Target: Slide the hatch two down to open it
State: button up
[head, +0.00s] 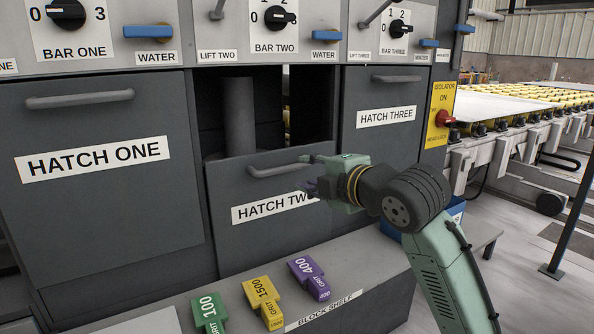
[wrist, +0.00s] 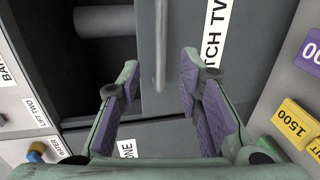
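Hatch two (head: 235,185) is a grey panel that stands lower than its neighbours, with a dark opening (head: 265,120) above it showing a grey upright cylinder. Its bar handle (head: 280,168) runs across its upper part, above the HATCH TWO label. My gripper (head: 308,173) is at the right end of the handle in the head view and covers the end of the label. In the wrist view my gripper (wrist: 158,78) is open, its purple-padded fingers spread apart. The handle (wrist: 160,45) lies between and just beyond the fingertips; I see no grip on it.
Hatch one (head: 100,210) and hatch three (head: 375,145) are up on either side. Below, a block shelf (head: 350,290) holds green, yellow (head: 263,300) and purple (head: 309,278) grit blocks. A blue bin (head: 455,211) is behind my arm. Knobs and levers line the panel above.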

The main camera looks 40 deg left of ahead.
jog(key=shift+v, duration=1.2)
